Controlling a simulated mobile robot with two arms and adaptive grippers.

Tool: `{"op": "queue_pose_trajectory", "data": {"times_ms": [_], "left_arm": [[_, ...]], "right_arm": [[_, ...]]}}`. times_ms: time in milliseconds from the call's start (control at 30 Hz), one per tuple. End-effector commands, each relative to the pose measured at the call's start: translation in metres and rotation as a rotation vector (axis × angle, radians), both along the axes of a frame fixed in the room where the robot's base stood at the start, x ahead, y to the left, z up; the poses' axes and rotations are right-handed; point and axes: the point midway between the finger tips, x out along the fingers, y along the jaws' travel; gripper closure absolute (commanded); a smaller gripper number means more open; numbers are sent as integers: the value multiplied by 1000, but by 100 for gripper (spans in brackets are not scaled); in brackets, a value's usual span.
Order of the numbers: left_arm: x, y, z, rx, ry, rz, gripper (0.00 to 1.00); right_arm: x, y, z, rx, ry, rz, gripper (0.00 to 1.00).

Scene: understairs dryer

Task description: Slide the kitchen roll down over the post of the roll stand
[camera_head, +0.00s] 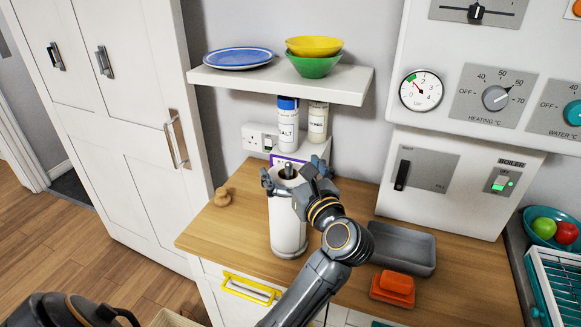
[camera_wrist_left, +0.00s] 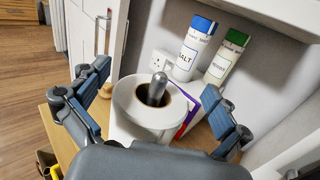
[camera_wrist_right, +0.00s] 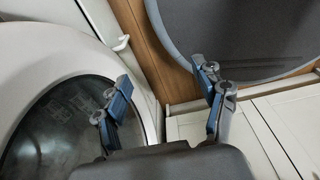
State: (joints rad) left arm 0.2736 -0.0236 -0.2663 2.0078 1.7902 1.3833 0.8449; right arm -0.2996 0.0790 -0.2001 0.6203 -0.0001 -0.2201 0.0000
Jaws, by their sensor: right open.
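The white kitchen roll (camera_head: 287,222) stands upright on the worktop, around the post of the roll stand. The post's grey tip (camera_wrist_left: 157,88) sticks up out of the brown core in the left wrist view. The stand's base (camera_head: 289,253) shows as a rim under the roll, with no clear gap between them. My left gripper (camera_head: 290,181) is at the top of the roll. In the left wrist view its fingers are spread wide on either side of the roll, apart from it. My right gripper (camera_wrist_right: 166,98) is open and empty, outside the head view.
A shelf (camera_head: 275,82) with a blue plate and bowls hangs above; a salt container (camera_head: 287,130) stands behind the roll. A grey tray (camera_head: 403,249) and an orange block (camera_head: 394,286) lie to the right. A round machine door (camera_wrist_right: 65,120) is near my right gripper.

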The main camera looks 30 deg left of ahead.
Motion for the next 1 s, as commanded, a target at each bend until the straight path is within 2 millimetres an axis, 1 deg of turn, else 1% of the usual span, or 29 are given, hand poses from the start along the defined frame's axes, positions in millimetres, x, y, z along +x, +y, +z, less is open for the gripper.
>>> {"op": "queue_pose_trajectory", "data": {"times_ms": [167,267,367,600,700,833,1000], "left_arm": [[0,0,0,-1,1,0,0],[0,0,5,-2,-2,0,0],[0,0,17,-4,-5,0,0],[0,0,65,-6,-7,0,0],[0,0,81,-4,-5,-1,0],[0,0,95,-2,-2,0,0],[0,0,100,-1,-1,0,0]], "right_arm": [[0,-4,0,-4,0,2,30],[0,-4,0,-5,0,2,30],[0,-3,0,-3,0,2,30],[0,-2,0,-2,1,1,30],[-1,-1,0,-1,1,0,30],[0,-1,0,-1,1,0,30],[-1,-1,0,-1,1,0,30]]}}
